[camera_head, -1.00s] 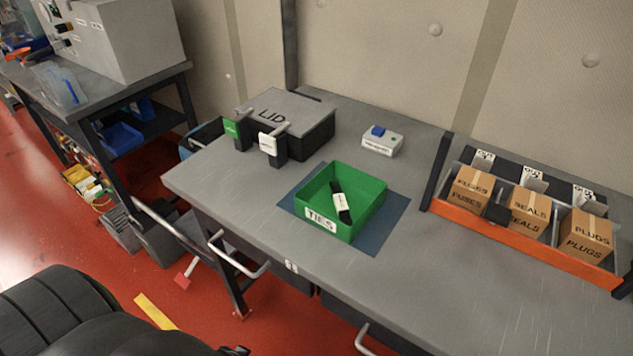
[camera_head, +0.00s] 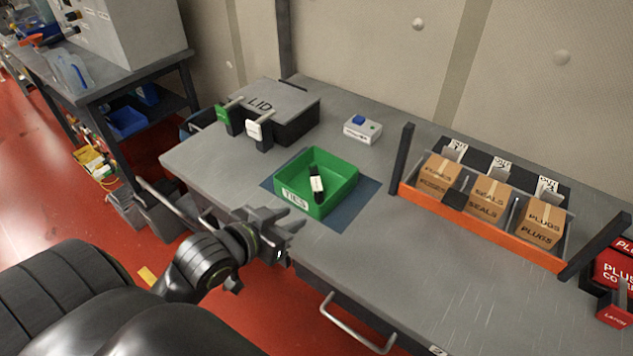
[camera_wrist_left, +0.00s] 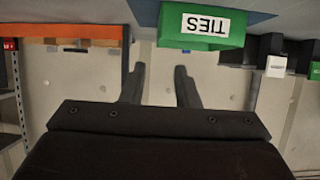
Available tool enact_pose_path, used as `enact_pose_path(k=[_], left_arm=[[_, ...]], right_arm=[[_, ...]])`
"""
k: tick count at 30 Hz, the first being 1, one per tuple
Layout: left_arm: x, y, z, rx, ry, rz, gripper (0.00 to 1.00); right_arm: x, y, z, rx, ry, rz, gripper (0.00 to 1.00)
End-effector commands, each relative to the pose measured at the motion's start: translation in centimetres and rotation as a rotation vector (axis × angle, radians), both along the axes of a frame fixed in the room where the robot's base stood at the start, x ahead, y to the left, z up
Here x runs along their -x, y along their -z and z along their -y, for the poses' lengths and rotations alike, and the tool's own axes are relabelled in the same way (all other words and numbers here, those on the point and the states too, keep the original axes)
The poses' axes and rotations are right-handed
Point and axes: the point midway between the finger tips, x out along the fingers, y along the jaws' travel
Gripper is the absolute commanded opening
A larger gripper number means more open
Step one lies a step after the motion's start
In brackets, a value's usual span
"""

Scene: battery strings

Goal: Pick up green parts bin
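The green parts bin (camera_head: 345,185) with a white TIES label sits upright on a blue mat (camera_head: 350,214) on the grey workbench. A black item with a white tag (camera_head: 317,184) lies inside it. My left gripper (camera_head: 299,222) is at the bench's front edge, in front of the bin and apart from it. In the left wrist view the two fingers (camera_wrist_left: 160,84) are spread with nothing between them, and the bin (camera_wrist_left: 203,42) shows upside down beyond them. My right gripper is not in view.
A black box with a grey LID (camera_head: 275,105) stands left of the bin, with green and white tagged posts before it. A small white device (camera_head: 363,130) is behind. An orange rack (camera_head: 480,225) of cartons is at right. A handle (camera_head: 355,325) juts from the bench front.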

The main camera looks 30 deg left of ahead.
Motion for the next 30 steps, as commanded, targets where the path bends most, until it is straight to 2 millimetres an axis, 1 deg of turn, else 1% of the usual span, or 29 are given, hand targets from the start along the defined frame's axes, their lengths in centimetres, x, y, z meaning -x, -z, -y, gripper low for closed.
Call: enact_pose_path(k=[1, 3, 9, 10, 11, 15, 21, 24, 30], left_arm=[[-0.4, -0.5, 0.2, 0.007, 0.012, 0.024, 0.28], [-0.9, -0.7, 0.4, 0.012, 0.019, 0.044, 0.28], [-3.1, 0.4, 0.6, 0.014, 0.02, 0.049, 0.28], [-3.8, 0.2, 0.7, 0.019, 0.017, 0.046, 0.28], [-4.4, 0.4, 0.7, 0.02, 0.015, 0.044, 0.28], [-6.9, 1.5, 1.1, 0.02, 0.017, 0.044, 0.28], [-10.1, 2.8, 1.4, 0.017, 0.018, 0.043, 0.28], [-11.1, 3.3, 1.5, 0.015, 0.017, 0.043, 0.28], [-12.0, 3.6, 1.6, 0.014, 0.018, 0.043, 0.28]], right_arm=[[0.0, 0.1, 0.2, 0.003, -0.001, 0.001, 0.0], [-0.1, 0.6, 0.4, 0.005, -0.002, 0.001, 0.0], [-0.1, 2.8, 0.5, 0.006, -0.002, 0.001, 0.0], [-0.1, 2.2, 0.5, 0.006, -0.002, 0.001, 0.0], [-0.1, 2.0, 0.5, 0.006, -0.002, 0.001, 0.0], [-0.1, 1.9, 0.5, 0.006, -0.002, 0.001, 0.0], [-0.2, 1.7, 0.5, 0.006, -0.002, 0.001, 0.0], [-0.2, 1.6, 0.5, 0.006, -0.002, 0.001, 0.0], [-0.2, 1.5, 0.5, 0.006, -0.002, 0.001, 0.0]])
